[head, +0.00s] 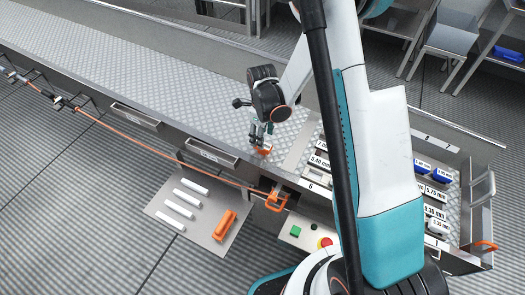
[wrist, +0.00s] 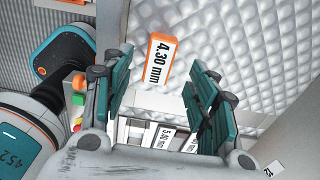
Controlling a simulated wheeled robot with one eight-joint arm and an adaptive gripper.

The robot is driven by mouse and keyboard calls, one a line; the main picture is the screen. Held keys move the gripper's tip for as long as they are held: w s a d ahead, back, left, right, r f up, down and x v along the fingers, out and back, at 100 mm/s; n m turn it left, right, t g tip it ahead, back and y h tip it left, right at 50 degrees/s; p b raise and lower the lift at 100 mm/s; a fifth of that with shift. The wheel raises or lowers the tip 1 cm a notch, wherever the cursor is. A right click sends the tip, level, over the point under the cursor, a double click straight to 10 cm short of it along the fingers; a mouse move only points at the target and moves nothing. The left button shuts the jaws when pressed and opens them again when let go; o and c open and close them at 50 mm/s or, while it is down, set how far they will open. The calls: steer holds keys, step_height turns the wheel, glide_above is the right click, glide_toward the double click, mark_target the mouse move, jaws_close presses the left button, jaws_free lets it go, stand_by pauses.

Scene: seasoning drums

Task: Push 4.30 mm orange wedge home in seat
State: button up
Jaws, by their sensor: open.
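The orange wedge (wrist: 158,58) carries a white label reading 4.30 mm. In the wrist view it lies on the quilted metal surface, beyond and between my finger pads. In the head view the wedge (head: 264,150) is a small orange piece near the front edge of the bench, just below my gripper (head: 262,131). My gripper (wrist: 160,68) is open, with one teal finger on each side and nothing held. I cannot tell whether a finger touches the wedge. I cannot make out the seat.
Labelled pieces stand in a rack (head: 320,160), including 5.40 mm. More labelled pieces and blue ones (head: 443,172) lie in a tray at right. An orange handle (head: 276,200) juts from the bench front. Left of my gripper, the quilted bench top (head: 150,75) is clear.

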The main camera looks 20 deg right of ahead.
step_height(320, 180, down, 6)
steer(key=b, duration=0.2)
steer(key=shift+s+r+b, duration=0.1)
steer(key=shift+r+b, duration=0.05)
steer(key=shift+b, duration=0.15)
steer(key=c, duration=1.2)
